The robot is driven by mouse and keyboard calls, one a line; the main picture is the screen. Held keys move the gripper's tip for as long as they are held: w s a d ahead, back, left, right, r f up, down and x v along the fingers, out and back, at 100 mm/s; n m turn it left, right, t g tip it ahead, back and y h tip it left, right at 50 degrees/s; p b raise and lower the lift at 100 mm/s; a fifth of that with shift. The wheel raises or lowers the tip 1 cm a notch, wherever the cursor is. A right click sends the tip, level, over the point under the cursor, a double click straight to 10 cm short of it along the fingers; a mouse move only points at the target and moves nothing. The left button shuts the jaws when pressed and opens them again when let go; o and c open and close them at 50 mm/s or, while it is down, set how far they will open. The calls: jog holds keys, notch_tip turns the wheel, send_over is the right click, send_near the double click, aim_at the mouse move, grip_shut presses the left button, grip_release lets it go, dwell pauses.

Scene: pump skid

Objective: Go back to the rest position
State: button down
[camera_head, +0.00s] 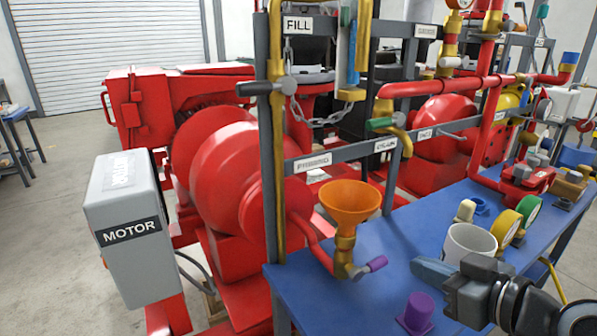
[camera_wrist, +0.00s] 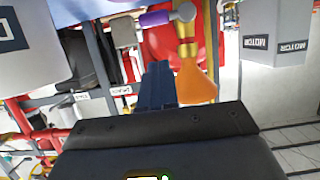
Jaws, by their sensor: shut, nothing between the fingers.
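My gripper (camera_head: 418,266) is at the lower right of the head view, over the blue table, left of the white cup. Its blue fingers are together and empty. They also show closed in the middle of the wrist view (camera_wrist: 157,72), where the picture looks upside down. The orange funnel (camera_head: 350,200) stands upright on a brass valve with a purple handle (camera_head: 376,263), left of my fingers. In the wrist view the funnel (camera_wrist: 197,80) is just right of the fingers, and the purple handle (camera_wrist: 155,18) is above them.
The blue table (camera_head: 330,300) holds a white cup (camera_head: 470,241), a purple knob (camera_head: 417,310), and yellow and green round pieces beside the cup. A grey frame (camera_head: 270,150) with labels and red pipes rises behind. A grey MOTOR box (camera_head: 128,225) is at left. Open floor (camera_head: 60,240) lies further left.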

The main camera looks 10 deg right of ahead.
jog(key=s+a+f+m+h, duration=0.2)
jog(key=s+f, duration=0.3)
jog(key=s, duration=0.2)
jog(key=s+a+f+m+h, duration=0.2)
jog(key=s+f+m, duration=0.1)
jog(key=s+f, duration=0.4)
jog(key=s+a+r, duration=0.1)
jog(key=s+r, duration=0.2)
jog(key=s, duration=0.7)
jog(key=s+a+r+n+t, duration=0.1)
jog(key=s+r, duration=0.2)
jog(key=s, duration=0.6)
jog(key=shift+s+a+r, duration=0.15)
jog(key=shift+s+a, duration=0.05)
jog(key=shift+s, duration=0.15)
